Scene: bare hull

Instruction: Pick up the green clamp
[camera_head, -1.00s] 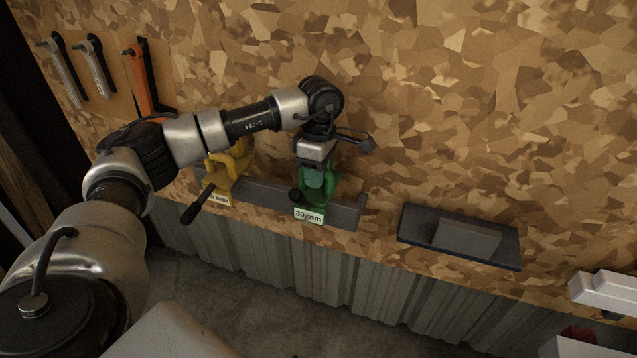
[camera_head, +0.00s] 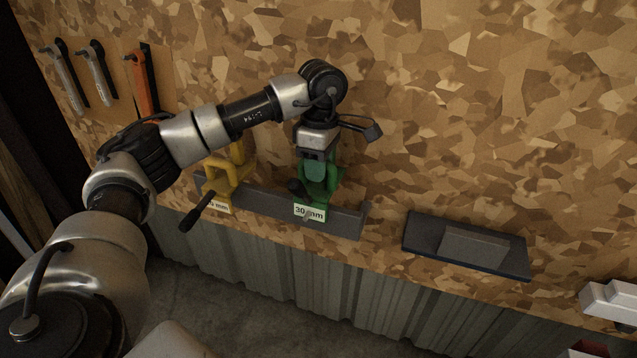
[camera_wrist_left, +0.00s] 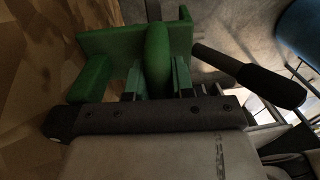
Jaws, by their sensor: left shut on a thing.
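The green clamp (camera_head: 322,178) is at the grey wall rail (camera_head: 265,203), above a white label reading 30 mm (camera_head: 310,212). My left gripper (camera_head: 314,160) reaches it from above and is shut on it. In the left wrist view, the fingers (camera_wrist_left: 157,85) close around the green clamp's rounded bar (camera_wrist_left: 157,55). The clamp's black handle (camera_wrist_left: 262,80) sticks out to the right there. In the head view my gripper hides part of the clamp's top, and I cannot tell whether the clamp still touches the rail. My right gripper is not in view.
A yellow clamp (camera_head: 228,172) hangs on the rail to the left. Wrenches (camera_head: 100,72) and an orange-handled tool (camera_head: 141,80) hang farther left. A dark shelf with a grey block (camera_head: 474,247) is at the right. The wall above is clear.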

